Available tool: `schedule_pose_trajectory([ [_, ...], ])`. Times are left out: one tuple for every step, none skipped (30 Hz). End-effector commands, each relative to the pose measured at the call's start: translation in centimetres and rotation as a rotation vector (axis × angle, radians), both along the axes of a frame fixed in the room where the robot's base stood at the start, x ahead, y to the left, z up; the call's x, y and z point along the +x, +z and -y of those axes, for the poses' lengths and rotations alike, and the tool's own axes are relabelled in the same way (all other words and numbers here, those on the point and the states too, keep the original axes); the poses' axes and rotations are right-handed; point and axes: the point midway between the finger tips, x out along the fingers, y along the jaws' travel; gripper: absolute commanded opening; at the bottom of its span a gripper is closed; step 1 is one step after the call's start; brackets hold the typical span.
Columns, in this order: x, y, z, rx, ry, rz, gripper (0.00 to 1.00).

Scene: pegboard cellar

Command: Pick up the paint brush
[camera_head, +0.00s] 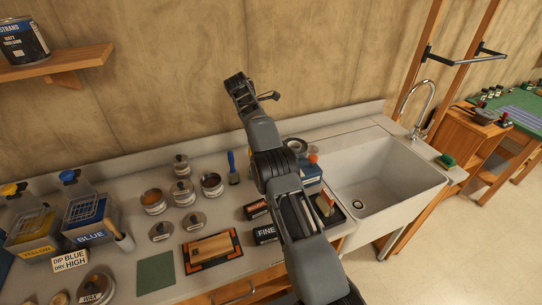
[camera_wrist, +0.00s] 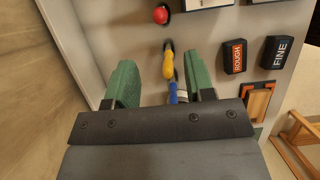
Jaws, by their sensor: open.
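A blue-handled tool (camera_head: 232,165), which looks like a brush, is on the counter near the back wall in the head view. In the wrist view a blue handle (camera_wrist: 173,92) and a yellow handle (camera_wrist: 169,66) show below and between my fingers; the lower part of the blue one is hidden by my gripper. I cannot tell for sure which is the paint brush. In the head view my gripper (camera_head: 254,90) is raised above the counter.
Several tins, including an open one (camera_head: 212,185), stand left of the blue-handled tool. ROUGH (camera_wrist: 235,56) and FINE (camera_wrist: 277,52) blocks lie to the right in the wrist view. A sink (camera_head: 375,190) is at right. The wall (camera_head: 150,90) is close behind.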

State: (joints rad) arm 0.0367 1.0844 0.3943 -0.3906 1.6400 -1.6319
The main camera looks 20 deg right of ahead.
Motion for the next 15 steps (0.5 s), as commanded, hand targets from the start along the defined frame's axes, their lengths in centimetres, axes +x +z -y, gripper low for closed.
schedule_pose_trajectory([
  [0.0, -1.1, 0.3, -0.002, 0.005, -0.005, 0.49],
  [0.1, -1.6, 0.5, -0.003, 0.008, -0.008, 0.49],
  [0.0, -2.3, 0.8, -0.003, 0.010, -0.008, 0.49],
  [0.0, -2.9, 1.0, -0.003, 0.010, -0.010, 0.49],
  [0.0, -3.4, 1.2, -0.003, 0.010, -0.009, 0.49],
  [0.0, -3.9, 1.5, -0.003, 0.010, -0.011, 0.49],
  [0.0, -4.4, 1.7, -0.003, 0.009, -0.009, 0.49],
  [0.0, -4.9, 1.9, -0.003, 0.008, -0.010, 0.49],
  [0.0, -5.4, 2.2, -0.003, 0.009, -0.008, 0.49],
  [0.0, -5.7, 2.3, -0.003, 0.008, -0.008, 0.49],
  [0.1, -6.0, 2.5, -0.003, 0.008, -0.008, 0.49],
  [0.1, -6.5, 2.7, -0.003, 0.009, -0.007, 0.49],
  [0.1, -6.7, 2.8, -0.003, 0.009, -0.007, 0.49],
  [0.1, -7.0, 2.9, -0.003, 0.009, -0.007, 0.49],
  [0.1, -7.3, 3.0, -0.003, 0.009, -0.006, 0.49],
])
